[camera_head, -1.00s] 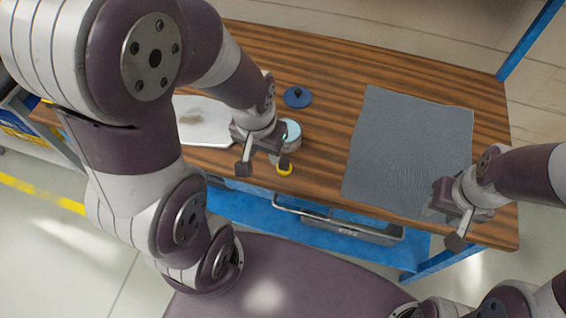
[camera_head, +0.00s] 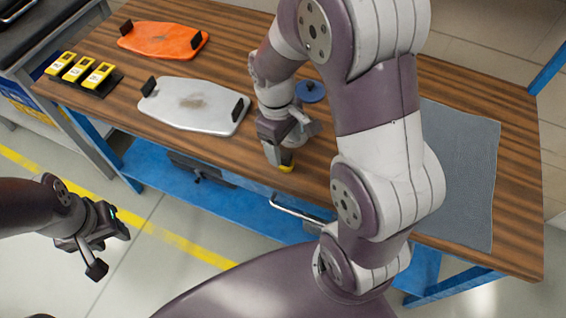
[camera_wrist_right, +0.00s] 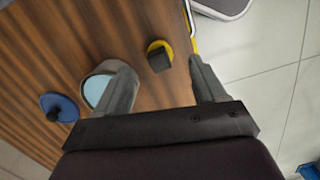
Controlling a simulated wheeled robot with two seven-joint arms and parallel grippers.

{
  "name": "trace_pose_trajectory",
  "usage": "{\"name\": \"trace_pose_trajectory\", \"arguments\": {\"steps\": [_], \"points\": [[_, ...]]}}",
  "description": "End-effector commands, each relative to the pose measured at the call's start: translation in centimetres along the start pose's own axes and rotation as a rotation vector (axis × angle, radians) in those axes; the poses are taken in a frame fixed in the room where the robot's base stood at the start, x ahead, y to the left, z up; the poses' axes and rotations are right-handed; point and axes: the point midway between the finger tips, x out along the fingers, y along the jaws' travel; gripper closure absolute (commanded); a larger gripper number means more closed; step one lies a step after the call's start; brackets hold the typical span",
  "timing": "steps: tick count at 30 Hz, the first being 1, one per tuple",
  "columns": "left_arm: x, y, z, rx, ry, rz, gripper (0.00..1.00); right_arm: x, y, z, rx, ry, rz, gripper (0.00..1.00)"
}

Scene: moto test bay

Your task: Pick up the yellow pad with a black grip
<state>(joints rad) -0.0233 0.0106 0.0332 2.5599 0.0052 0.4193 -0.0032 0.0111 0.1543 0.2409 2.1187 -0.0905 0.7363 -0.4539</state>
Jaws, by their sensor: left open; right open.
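The yellow pad with a black grip is a small round yellow disc with a dark block on it. In the right wrist view the yellow pad (camera_wrist_right: 152,45) and its black grip (camera_wrist_right: 160,61) show between the two finger lines, nearer the right finger, with no visible grasp. In the head view only a yellow sliver of the pad (camera_head: 287,168) shows at the table's front edge, mostly hidden by my right gripper (camera_head: 284,147). That gripper is open above it and points down. My left gripper (camera_head: 108,250) is open and empty, off the table to the left.
A jar with a light blue top (camera_wrist_right: 97,90) stands close to the left finger, partly hidden. A blue lid (camera_head: 311,91) lies behind. A white board (camera_head: 190,108), orange board (camera_head: 165,40), yellow devices (camera_head: 82,70) and grey mat (camera_head: 465,180) are on the table (camera_head: 350,97).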

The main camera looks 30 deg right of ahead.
Motion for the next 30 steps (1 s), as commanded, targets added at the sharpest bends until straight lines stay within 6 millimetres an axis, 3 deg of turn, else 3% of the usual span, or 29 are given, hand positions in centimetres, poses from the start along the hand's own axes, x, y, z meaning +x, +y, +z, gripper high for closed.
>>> {"name": "trace_pose_trajectory", "arguments": {"steps": [9,17,22,30], "points": [[1.0,0.0,0.1,0.000,0.000,0.000,0.57,5.2,0.0,-0.1,0.003,0.000,-0.001,0.30],[1.0,0.0,0.1,0.000,0.000,0.000,0.57,5.5,0.1,-0.1,0.003,0.002,0.000,0.30],[1.0,0.0,0.1,0.000,0.000,0.000,0.57,5.5,0.1,-0.1,0.003,0.002,0.000,0.85],[1.0,0.0,0.1,0.000,0.000,0.000,0.57,5.5,0.1,-0.1,0.003,0.002,0.000,0.89]]}}
